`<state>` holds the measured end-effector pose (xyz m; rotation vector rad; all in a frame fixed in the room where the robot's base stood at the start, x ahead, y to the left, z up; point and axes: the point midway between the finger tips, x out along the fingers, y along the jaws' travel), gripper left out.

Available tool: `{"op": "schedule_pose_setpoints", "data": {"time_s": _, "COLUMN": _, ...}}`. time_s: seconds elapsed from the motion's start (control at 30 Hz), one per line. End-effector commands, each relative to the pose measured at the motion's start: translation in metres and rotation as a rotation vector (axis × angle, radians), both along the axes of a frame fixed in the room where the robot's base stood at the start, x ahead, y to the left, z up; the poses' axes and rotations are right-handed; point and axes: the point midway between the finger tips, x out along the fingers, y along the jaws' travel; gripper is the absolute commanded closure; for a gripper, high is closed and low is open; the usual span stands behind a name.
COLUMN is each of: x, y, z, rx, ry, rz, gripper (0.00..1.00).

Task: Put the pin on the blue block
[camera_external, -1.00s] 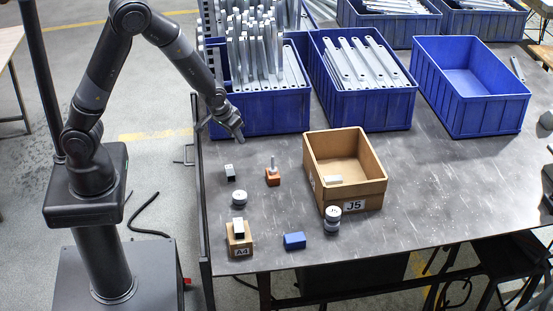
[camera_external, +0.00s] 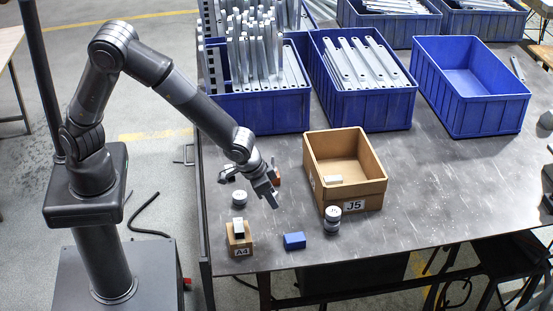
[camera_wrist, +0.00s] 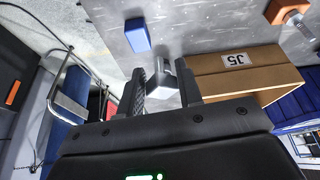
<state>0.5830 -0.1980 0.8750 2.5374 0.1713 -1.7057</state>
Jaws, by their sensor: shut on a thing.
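The blue block (camera_external: 294,240) lies on the table near the front edge; it also shows in the wrist view (camera_wrist: 137,36). My gripper (camera_external: 273,199) is above the table, up and left of the blue block. In the wrist view its two fingers (camera_wrist: 165,88) are closed around a small silver-grey piece (camera_wrist: 163,78), apart from the blue block. Its full shape is hidden. An orange block (camera_wrist: 284,11) with a grey bolt-like pin (camera_wrist: 300,26) in it shows at the wrist view's upper right. In the external view, my gripper partly covers the orange block (camera_external: 277,177).
A cardboard box (camera_external: 372,190) marked J5 stands right of my gripper. A grey cylinder (camera_external: 332,220) stands at its front. A small A4 carton (camera_external: 239,240) and a pale cylinder (camera_external: 239,197) are to the left. Blue crates (camera_external: 365,110) line the back.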

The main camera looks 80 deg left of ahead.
Motion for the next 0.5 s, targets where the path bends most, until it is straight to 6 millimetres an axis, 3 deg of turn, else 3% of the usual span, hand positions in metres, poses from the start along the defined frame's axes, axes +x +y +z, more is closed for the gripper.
{"op": "schedule_pose_setpoints", "data": {"time_s": 0.03, "x": -0.004, "y": -0.023, "z": 0.002, "rx": 0.001, "ry": -0.003, "rz": -0.032, "gripper": 0.92}}
{"op": "schedule_pose_setpoints", "data": {"time_s": 0.2, "x": -0.018, "y": -0.077, "z": 0.007, "rx": 0.003, "ry": -0.005, "rz": -0.098, "gripper": 0.92}}
{"op": "schedule_pose_setpoints", "data": {"time_s": 0.37, "x": -0.027, "y": -0.103, "z": 0.01, "rx": 0.005, "ry": -0.006, "rz": -0.129, "gripper": 0.92}}
{"op": "schedule_pose_setpoints", "data": {"time_s": 0.5, "x": -0.024, "y": -0.105, "z": 0.006, "rx": 0.005, "ry": -0.005, "rz": -0.134, "gripper": 0.92}}
